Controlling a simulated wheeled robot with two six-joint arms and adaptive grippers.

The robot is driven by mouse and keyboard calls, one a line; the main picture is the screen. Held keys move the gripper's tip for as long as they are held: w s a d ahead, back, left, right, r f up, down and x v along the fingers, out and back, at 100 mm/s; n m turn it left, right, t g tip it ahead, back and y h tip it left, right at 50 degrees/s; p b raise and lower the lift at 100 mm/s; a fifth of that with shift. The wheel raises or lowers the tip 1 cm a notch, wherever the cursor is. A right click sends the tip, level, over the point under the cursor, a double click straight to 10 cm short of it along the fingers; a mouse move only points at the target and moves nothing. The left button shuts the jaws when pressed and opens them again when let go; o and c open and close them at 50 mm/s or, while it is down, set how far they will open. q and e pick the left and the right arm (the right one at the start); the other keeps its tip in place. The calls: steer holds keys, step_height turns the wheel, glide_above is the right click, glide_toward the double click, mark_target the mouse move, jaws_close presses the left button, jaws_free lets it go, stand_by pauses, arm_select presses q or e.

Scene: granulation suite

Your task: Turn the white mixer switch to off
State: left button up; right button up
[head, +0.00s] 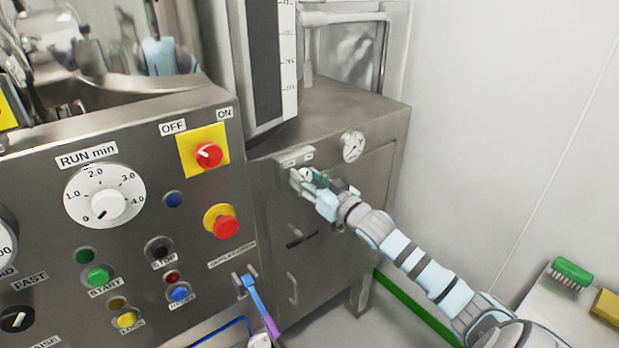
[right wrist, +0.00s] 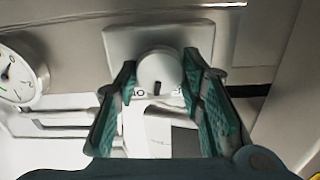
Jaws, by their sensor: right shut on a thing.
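The white mixer switch (head: 304,174) is a small round knob below a pale label plate (head: 296,157) on the steel cabinet right of the main panel. In the right wrist view the white switch (right wrist: 158,70) sits between my two teal finger pads, its dark mark towards the bottom of the picture. My right gripper (head: 311,180) is shut on the switch, with a finger on either side of it. It partly hides the switch in the head view. Lettering near the switch is too small or covered to read. My left gripper is not in view.
The main panel holds a red OFF/ON switch (head: 208,155) on yellow, a RUN min dial (head: 106,203), a red stop button (head: 225,225) and several coloured buttons. A round gauge (head: 353,147) is right of the white switch. A green brush (head: 571,273) lies on the bench at right.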

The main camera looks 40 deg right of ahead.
steer(key=shift+a+f+n+b, duration=0.1)
steer(key=shift+n+b, duration=0.1)
steer(key=shift+n, duration=1.2)
steer(key=shift+d+f+n+b, duration=0.1)
steer(key=shift+n+b, duration=0.05)
steer(key=shift+n, duration=1.25)
steer(key=shift+a+f+n+b, duration=0.1)
steer(key=shift+n+b, duration=0.1)
steer(key=shift+n, duration=1.2)
steer(key=o, duration=1.1)
steer(key=shift+o, duration=0.2)
steer(key=shift+r, duration=0.1)
step_height(320, 180, up, 10)
